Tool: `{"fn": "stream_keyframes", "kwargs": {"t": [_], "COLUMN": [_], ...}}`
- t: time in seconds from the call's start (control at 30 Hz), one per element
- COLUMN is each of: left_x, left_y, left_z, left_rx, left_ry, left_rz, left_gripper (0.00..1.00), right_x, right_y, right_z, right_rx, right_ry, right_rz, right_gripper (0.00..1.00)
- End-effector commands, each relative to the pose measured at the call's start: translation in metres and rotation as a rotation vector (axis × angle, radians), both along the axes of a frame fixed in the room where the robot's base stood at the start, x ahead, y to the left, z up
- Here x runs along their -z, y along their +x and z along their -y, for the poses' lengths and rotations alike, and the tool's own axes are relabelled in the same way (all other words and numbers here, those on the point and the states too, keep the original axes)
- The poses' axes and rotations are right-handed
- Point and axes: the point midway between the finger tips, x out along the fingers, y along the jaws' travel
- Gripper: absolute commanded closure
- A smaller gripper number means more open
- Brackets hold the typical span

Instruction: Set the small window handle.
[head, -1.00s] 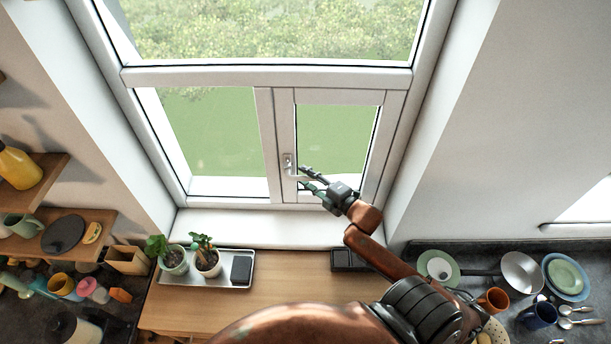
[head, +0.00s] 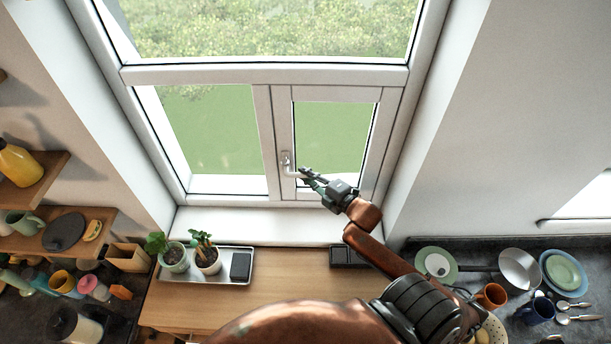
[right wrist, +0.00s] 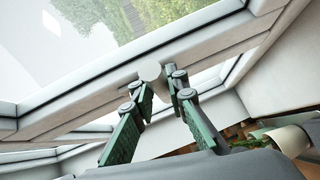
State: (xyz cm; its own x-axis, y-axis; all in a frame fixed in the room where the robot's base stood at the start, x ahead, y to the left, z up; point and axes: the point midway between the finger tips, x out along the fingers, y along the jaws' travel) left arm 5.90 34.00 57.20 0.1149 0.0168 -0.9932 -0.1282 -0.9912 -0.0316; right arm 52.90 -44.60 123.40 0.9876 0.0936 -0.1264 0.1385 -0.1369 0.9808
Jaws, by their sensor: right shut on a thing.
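The small window (head: 330,140) is the lower right pane of the white window, and it looks closed. Its pale handle (head: 287,164) sits on the left side of its frame, with the lever pointing right toward my gripper. My right gripper (head: 304,174) is shut on the lever of the handle. In the right wrist view the rounded pale end of the handle (right wrist: 150,71) shows at the fingertips of my right gripper (right wrist: 163,92), and the fingers hide part of the lever. My left gripper is not in view.
A wooden counter (head: 290,290) lies below the sill. A tray (head: 228,278) with two potted plants stands at its left. Shelves (head: 75,215) with crockery are at far left. Plates (head: 563,272), a pan and mugs lie at right. The sill (head: 250,225) is clear.

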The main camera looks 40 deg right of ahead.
Motion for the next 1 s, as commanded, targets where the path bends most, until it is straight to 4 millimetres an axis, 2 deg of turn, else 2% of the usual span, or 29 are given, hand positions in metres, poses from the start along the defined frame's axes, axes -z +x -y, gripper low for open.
{"fn": "stream_keyframes", "kwargs": {"t": [0.07, 0.17, 0.47, 1.0], "left_x": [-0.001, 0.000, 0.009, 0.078], "left_y": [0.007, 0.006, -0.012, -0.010], "left_z": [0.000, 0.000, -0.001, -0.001], "left_rx": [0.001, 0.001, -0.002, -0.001], "left_ry": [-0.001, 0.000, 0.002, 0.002], "left_rz": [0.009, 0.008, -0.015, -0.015], "left_gripper": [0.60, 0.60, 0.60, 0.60], "right_x": [0.001, 0.002, 0.006, 0.034], "right_y": [0.000, 0.000, 0.001, 0.004], "right_z": [0.000, 0.000, 0.000, -0.004], "right_rx": [0.002, 0.001, 0.001, 0.003], "right_ry": [-0.001, 0.000, 0.021, 0.293], "right_rz": [-0.003, -0.003, 0.014, 0.244], "right_gripper": [1.00, 1.00, 1.00, 1.00]}}
